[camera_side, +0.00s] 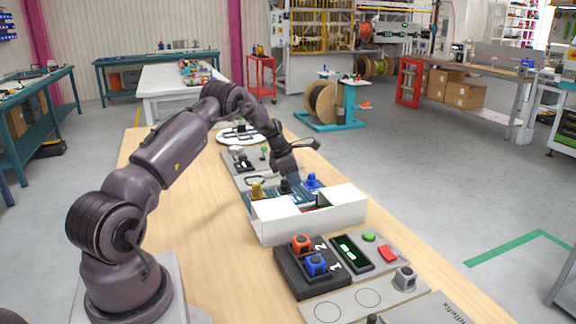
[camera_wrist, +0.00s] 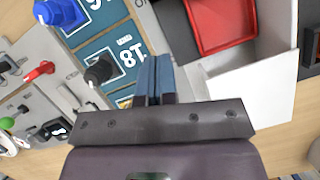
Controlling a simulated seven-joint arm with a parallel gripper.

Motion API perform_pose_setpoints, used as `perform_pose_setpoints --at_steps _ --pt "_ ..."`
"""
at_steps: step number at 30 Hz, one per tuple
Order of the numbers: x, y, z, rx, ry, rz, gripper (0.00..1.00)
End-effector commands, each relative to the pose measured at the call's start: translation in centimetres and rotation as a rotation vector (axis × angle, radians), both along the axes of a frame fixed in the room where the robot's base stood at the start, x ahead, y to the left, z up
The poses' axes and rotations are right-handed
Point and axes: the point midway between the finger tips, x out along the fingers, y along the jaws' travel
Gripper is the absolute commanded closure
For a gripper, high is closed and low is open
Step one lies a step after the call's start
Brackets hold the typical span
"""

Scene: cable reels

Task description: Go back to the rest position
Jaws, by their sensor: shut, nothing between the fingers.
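My gripper (camera_side: 296,180) is shut and empty, with its arm bent over the workbench. In the wrist view its blue-grey fingers (camera_wrist: 155,78) are together, pointing towards the teal panel and the white box. The teal panel (camera_wrist: 108,42) carries a black knob (camera_wrist: 100,70) and a blue knob (camera_wrist: 60,12). A red tray (camera_wrist: 222,22) lies inside the box. My fingertips are close to the panel and box; the exact gap cannot be told.
A black block (camera_side: 318,284) with orange and blue parts, marked 2 and 1, stands in front of the box. Beside it is a panel with a green button (camera_side: 369,237) and a red switch (camera_side: 388,254). The wooden bench (camera_side: 205,262) is clear along its left side.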

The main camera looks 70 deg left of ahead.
Motion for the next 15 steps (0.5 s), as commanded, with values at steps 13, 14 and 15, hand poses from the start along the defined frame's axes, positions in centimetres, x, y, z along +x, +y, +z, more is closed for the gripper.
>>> perform_pose_setpoints --at_steps 13,14,15 --pt "-2.0 0.5 5.0 -0.001 0.002 0.001 1.0" --pt "-2.0 0.5 5.0 -0.001 0.002 -0.002 1.0" --pt "-2.0 0.5 5.0 0.002 0.001 -0.01 1.0"
